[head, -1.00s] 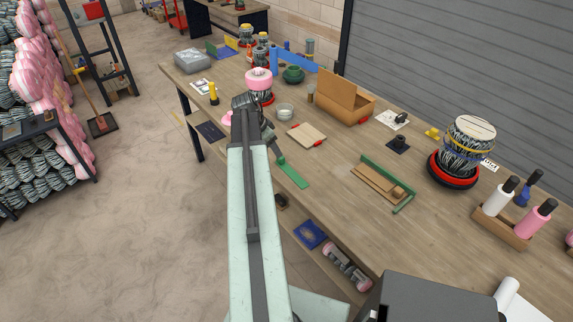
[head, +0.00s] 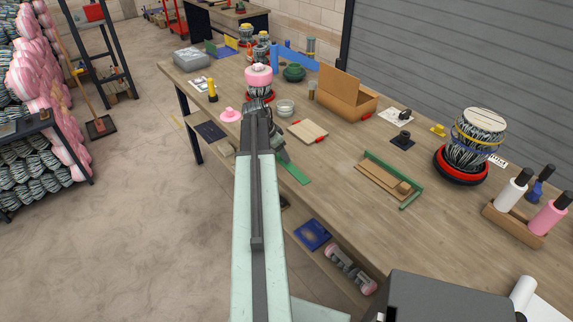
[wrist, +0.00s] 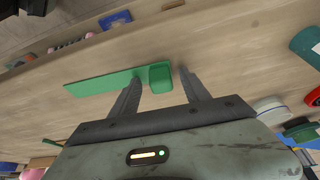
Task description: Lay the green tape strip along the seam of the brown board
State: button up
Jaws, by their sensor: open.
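The green tape strip (head: 297,171) lies flat on the workbench near its front edge. In the wrist view the strip (wrist: 100,84) runs to the left, with a raised green tab (wrist: 160,75) at its right end. My gripper (wrist: 160,93) is open, its two fingers on either side of the tab, apart from it. In the head view my arm covers part of the gripper and the strip's near end. A brown board (head: 372,183) with a green rail and a small brown block lies to the right. A paler board (head: 306,132) with red ends lies behind the strip.
An open cardboard box (head: 348,102) stands at the back. A laced drum (head: 474,140) and a holder with bottles (head: 514,222) stand at the right. A pink-topped drum (head: 259,79) stands beyond my gripper. The bench between strip and brown board is clear.

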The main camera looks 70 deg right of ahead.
grip_shut()
jog(key=shift+r, duration=0.15)
